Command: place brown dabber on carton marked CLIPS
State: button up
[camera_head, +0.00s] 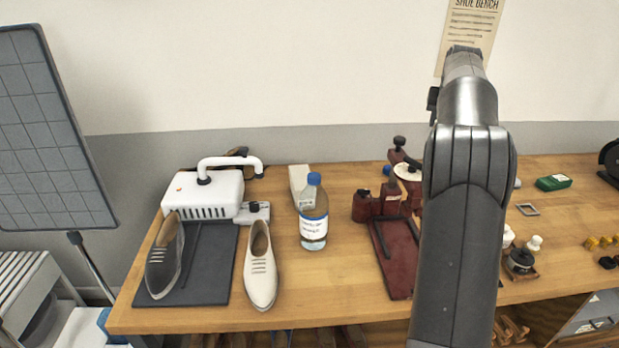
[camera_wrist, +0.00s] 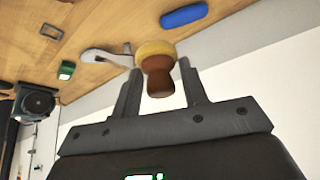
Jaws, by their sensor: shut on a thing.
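In the wrist view my gripper (camera_wrist: 159,70) is shut on the brown dabber (camera_wrist: 160,82), which has a reddish-brown waisted handle and a yellow pad. The dabber sits between the two fingertips, with the bench top behind its pad. In the head view my arm hides the gripper and the dabber. I can read no CLIPS marking in either view.
The blue-capped bottle (camera_head: 313,215), white machine (camera_head: 203,192), cream shoe (camera_head: 261,265), dark shoe (camera_head: 165,256) and dark-red stand (camera_head: 391,257) occupy the bench. A green box (camera_head: 554,183) lies at right. The bench (camera_head: 345,270) is clear between bottle and stand.

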jog(key=w+a+n+y, duration=0.1)
jog(key=w+a, duration=0.2)
jog(key=a, duration=0.6)
jog(key=w+a+n, duration=0.1)
jog(key=w+a, duration=0.1)
jog(key=a, duration=0.8)
jog(key=n+y, duration=0.1)
jog(key=n, duration=0.1)
send_over(302, 183)
jog(key=s, duration=0.2)
jog(key=shift+t, duration=0.3)
notch_tip(302, 183, down, 16)
jog(key=shift+s+f, duration=0.1)
jog(key=shift+f, duration=2.2)
jog(key=shift+f, duration=0.15)
jog(key=o, duration=0.9)
jog(key=shift+o, duration=0.2)
